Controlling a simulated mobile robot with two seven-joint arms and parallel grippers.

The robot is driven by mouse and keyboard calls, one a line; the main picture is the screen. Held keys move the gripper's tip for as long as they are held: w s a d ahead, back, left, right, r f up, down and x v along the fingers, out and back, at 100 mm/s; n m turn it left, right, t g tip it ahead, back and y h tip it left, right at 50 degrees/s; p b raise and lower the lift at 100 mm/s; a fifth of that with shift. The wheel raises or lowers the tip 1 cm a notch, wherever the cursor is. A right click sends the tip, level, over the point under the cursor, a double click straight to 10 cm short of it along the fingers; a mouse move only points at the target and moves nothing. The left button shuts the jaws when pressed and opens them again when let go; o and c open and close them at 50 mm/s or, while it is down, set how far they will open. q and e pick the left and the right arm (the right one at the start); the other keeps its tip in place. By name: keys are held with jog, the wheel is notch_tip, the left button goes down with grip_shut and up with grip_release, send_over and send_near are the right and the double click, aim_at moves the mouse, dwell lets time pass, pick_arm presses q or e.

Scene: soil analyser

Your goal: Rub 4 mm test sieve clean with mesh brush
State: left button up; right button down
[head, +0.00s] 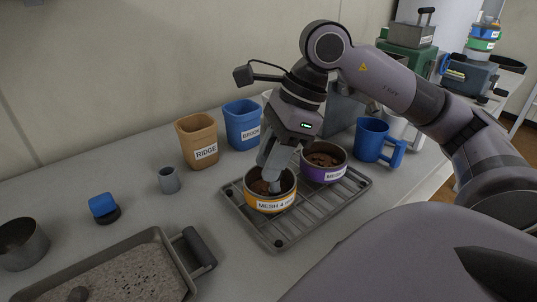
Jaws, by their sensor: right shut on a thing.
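The 4 mm test sieve (271,205) is a round yellow-orange pan with a label reading MESH 4, on a wire rack, with brown soil inside. My right gripper (269,176) points down into this sieve, its fingers shut on a small dark thing that looks like the mesh brush (275,188). The brush is mostly hidden by the fingers and the sieve rim, and I cannot tell whether it touches the mesh. My left gripper is not in view.
A purple sieve (322,174) with soil stands just behind on the same rack (281,242). Blue jug (369,141), tan RIDGE cup (196,138) and blue cup (241,125) stand near. A blue-topped block (103,206), grey cup (168,181) and soil tray (160,242) are left.

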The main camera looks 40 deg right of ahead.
jog(key=shift+s+a, duration=0.1)
jog(key=shift+s, duration=0.15)
dwell(0.4)
jog(key=shift+w+d+r+p, duration=0.1)
jog(key=shift+w+d+p, duration=0.25)
jog(key=shift+w, duration=0.25)
jog(key=shift+w+d, duration=0.2)
jog(key=shift+w, duration=0.3)
jog(key=shift+w+d+p, duration=0.3)
jog(key=shift+w+p, duration=0.05)
jog(key=shift+w, duration=0.2)
jog(key=shift+w+d+p, duration=0.3)
jog(key=shift+w+p, duration=0.05)
jog(key=shift+w, duration=0.15)
